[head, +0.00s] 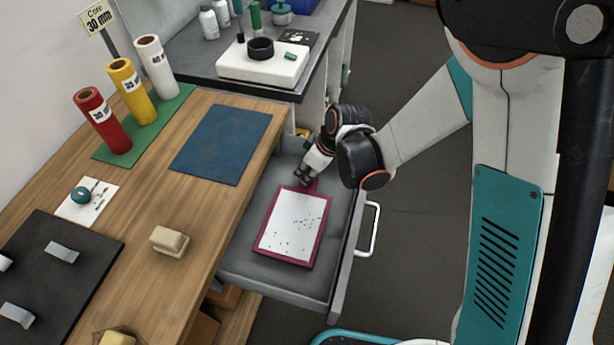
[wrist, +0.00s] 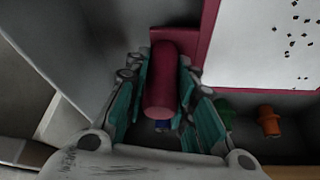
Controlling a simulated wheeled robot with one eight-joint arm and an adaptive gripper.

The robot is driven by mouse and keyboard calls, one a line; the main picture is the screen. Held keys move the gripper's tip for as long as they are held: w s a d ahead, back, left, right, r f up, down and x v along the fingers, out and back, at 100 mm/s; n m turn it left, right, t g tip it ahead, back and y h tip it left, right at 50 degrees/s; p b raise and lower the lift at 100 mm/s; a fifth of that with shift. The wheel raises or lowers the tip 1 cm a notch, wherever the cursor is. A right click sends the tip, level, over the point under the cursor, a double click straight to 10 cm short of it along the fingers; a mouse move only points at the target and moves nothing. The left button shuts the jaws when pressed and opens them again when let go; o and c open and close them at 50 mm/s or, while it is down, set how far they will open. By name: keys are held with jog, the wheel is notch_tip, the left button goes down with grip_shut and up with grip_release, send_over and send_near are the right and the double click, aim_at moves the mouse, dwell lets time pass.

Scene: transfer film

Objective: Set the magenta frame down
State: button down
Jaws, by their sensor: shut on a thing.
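The magenta frame (head: 322,225) holds a white panel with small dark specks and lies in or just above the open grey drawer. I cannot tell whether it touches the drawer floor. My gripper (head: 306,180) is at the frame's far end, inside the drawer. In the wrist view my gripper (wrist: 162,110) is shut around the frame's round magenta handle (wrist: 160,85), with teal finger pads on both sides. A corner of the frame (wrist: 207,35) and its panel show at the upper right there.
The drawer (head: 270,270) is pulled out from the wooden bench, with a white handle (head: 370,230) on its right side. A green and an orange item (wrist: 268,121) lie near my gripper. A blue mat (head: 222,143) and a tan block (head: 169,240) are on the bench.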

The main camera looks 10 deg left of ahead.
notch_tip(320, 180, down, 2)
jog(key=shift+f+b, duration=0.25)
jog(key=shift+b, duration=0.05)
jog(key=shift+r, duration=0.1)
jog(key=c, duration=1.3)
grip_release()
jog(key=shift+c, duration=0.2)
jog(key=p+v, duration=0.4)
jog(key=v, duration=0.8)
